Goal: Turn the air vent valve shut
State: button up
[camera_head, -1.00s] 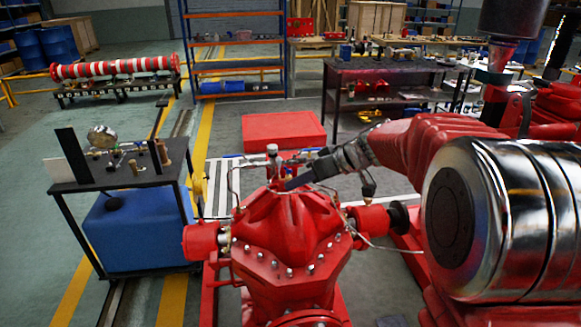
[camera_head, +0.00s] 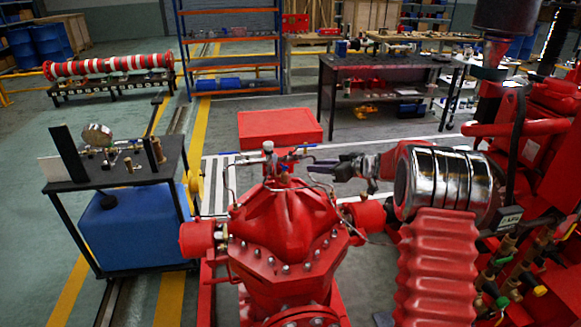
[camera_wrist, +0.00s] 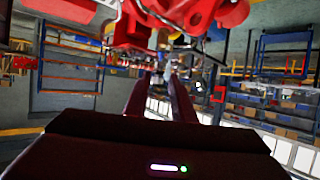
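The red pump casing (camera_head: 284,225) stands in the middle of the head view, with small pipe fittings on its top. A small upright silver fitting (camera_head: 268,150) stands there, with a thin blue handle-like piece (camera_head: 303,147) to its right; which part is the air vent valve is hard to tell. My gripper (camera_head: 314,164) points left, just right of these fittings, and looks apart from them. Its fingers, also in the wrist view (camera_wrist: 162,75), are spread with a gap and nothing visible between them. The valve cannot be made out in the wrist view.
Thin tubes (camera_head: 230,182) loop beside the pump top. A black table (camera_head: 115,170) with a gauge stands left, above a blue tank (camera_head: 135,230). A red box (camera_head: 280,130) lies on the floor behind the pump. Red machinery and pipes (camera_head: 520,270) crowd the right.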

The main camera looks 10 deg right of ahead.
aim_at(284, 167)
jog(key=shift+a, duration=0.1)
jog(key=x, duration=1.3)
jog(key=shift+w+f, duration=0.2)
jog(key=shift+f, duration=0.05)
jog(key=shift+a, duration=0.15)
grip_shut()
